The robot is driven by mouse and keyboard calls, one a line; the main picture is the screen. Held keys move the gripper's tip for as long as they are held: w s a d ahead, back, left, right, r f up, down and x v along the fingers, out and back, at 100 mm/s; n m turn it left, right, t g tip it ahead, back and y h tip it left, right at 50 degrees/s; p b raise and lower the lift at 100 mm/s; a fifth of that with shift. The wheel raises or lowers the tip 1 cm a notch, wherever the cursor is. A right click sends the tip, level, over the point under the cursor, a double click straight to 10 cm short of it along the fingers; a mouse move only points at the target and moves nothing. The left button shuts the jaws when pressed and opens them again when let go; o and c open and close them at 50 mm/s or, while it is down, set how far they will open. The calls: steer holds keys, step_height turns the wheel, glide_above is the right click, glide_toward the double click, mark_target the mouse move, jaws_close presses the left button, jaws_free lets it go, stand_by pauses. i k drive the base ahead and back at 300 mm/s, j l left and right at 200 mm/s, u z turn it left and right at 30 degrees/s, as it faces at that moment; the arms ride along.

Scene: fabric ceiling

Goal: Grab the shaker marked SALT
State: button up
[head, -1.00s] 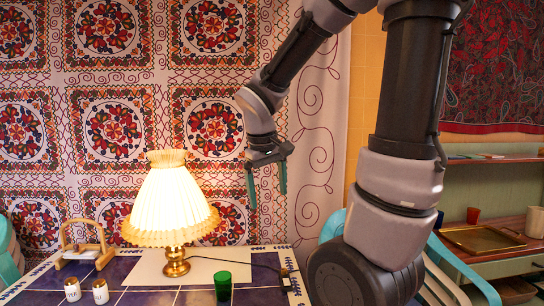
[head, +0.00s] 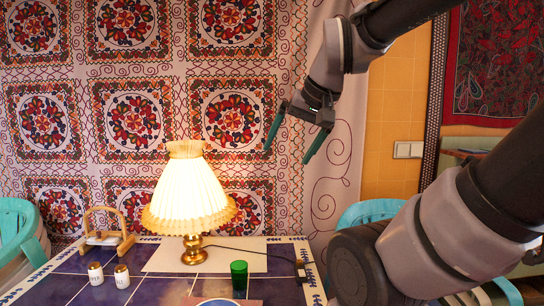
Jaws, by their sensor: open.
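Two small white shakers stand upright side by side on the blue-tiled table (head: 66,287), at its left. The left shaker (head: 96,275) and the right shaker (head: 121,278) both carry dark marks too small to read, so I cannot tell which says SALT. The right one has a brownish-gold cap. My gripper (head: 287,155) is open and empty, its two green fingers apart and pointing down-left. It hangs high in the air, right of the lamp, well above the table and far from the shakers.
A lit lamp (head: 189,200) with a pleated shade stands mid-table, between the shakers and my gripper's side. A wooden holder (head: 104,232) is behind the shakers. Teal chairs flank the table.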

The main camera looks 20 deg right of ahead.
mark_target(121, 273)
steer(key=j+z, duration=0.35)
steer(key=j, duration=1.65)
steer(key=j+z, duration=0.25)
steer(key=j, duration=1.2)
steer(key=i, duration=0.3)
